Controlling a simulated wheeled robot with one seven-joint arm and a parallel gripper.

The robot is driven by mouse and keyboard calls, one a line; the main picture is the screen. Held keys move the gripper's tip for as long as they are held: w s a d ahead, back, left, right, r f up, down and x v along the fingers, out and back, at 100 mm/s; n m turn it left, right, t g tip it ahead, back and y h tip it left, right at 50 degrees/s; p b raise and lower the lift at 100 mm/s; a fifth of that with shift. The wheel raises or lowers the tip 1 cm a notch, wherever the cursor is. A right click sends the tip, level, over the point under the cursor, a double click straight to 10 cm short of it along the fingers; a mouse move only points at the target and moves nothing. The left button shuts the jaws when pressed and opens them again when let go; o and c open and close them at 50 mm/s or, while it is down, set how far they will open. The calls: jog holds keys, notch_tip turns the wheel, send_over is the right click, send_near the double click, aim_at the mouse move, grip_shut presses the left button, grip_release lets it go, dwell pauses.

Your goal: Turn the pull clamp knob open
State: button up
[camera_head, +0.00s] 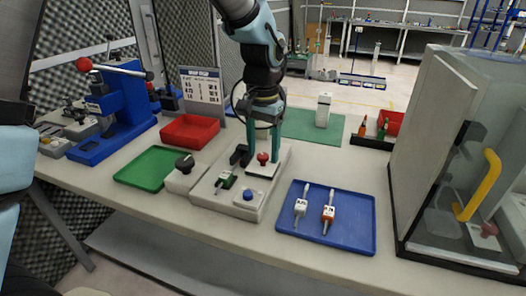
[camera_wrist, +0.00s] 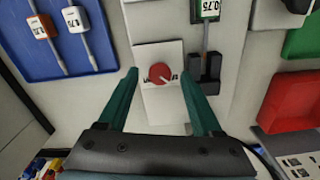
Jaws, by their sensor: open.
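A round red knob (camera_head: 263,158) with a pale pointer mark sits on a white plate of the light grey fixture (camera_head: 226,205). In the wrist view the red knob (camera_wrist: 161,74) lies between the fingertips, its labels partly legible. My gripper (camera_head: 262,152) points down over it with its green fingers apart, one on each side. It also shows in the wrist view (camera_wrist: 160,84), with gaps between the fingers and the knob. Whether the fingertips are level with the knob is unclear. A black clamp-like holder (camera_wrist: 205,75) stands beside the right finger, with a green tool (camera_wrist: 205,28) in line with it.
A blue tray (camera_head: 353,229) with two labelled tools lies right of the fixture. A box with a black knob (camera_head: 185,163), a green tray (camera_head: 151,167) and a red bin (camera_head: 190,131) are left. A glass-fronted cabinet (camera_head: 420,130) bounds the right. A blue press (camera_head: 120,110) stands far left.

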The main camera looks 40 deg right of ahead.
aim_at(263, 155)
notch_tip(263, 155, up, 10)
jog(key=b, duration=0.1)
jog(key=shift+f, duration=0.1)
dwell(0.5)
jog(key=w+a+f+n, duration=0.3)
jog(key=w+a, duration=0.3)
jog(key=a, duration=0.4)
jog(key=w+a+f+n, duration=0.25)
jog(key=w+a, duration=0.35)
jog(key=a, duration=0.4)
jog(key=s+a+f+n, duration=0.1)
jog(key=a+f+n, duration=0.1)
jog(key=a, duration=0.8)
jog(key=s+a+f+n+t, duration=0.1)
jog(key=a+f+n, duration=0.2)
jog(key=a, duration=0.8)
jog(key=shift+s+n+t, duration=0.3)
jog(key=shift+s+n, duration=0.1)
jog(key=shift+n, duration=0.65)
